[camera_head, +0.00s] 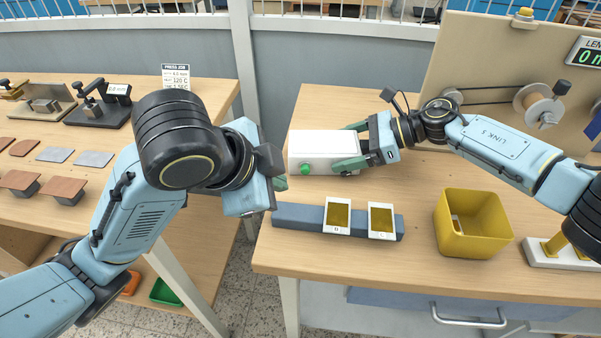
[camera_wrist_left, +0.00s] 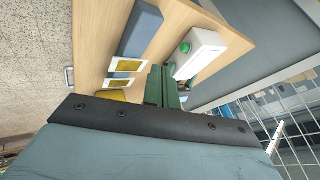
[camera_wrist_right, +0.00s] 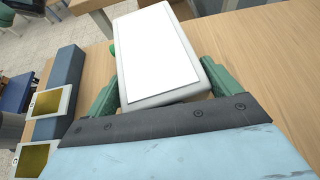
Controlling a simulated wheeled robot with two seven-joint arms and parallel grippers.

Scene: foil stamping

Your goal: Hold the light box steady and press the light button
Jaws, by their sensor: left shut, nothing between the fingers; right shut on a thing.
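The white light box (camera_head: 315,146) sits on the right-hand table. Its green light button (camera_head: 305,169) is on the box's front side, near the left end. My right gripper (camera_head: 352,147) is shut on the box's right end, one green finger on each side. The box and both fingers show in the right wrist view (camera_wrist_right: 158,55). My left gripper (camera_head: 280,183) is shut and empty, just left of the box and button, apart from them. In the left wrist view its closed fingers (camera_wrist_left: 163,88) point towards the box, with the button (camera_wrist_left: 185,47) visible beyond them.
A blue-grey bar (camera_head: 300,216) with two white cards (camera_head: 337,228) bearing gold patches lies in front of the box. A yellow bin (camera_head: 472,238) stands to the right. A belt-driven machine panel (camera_head: 500,60) stands behind. Between the tables is an open gap.

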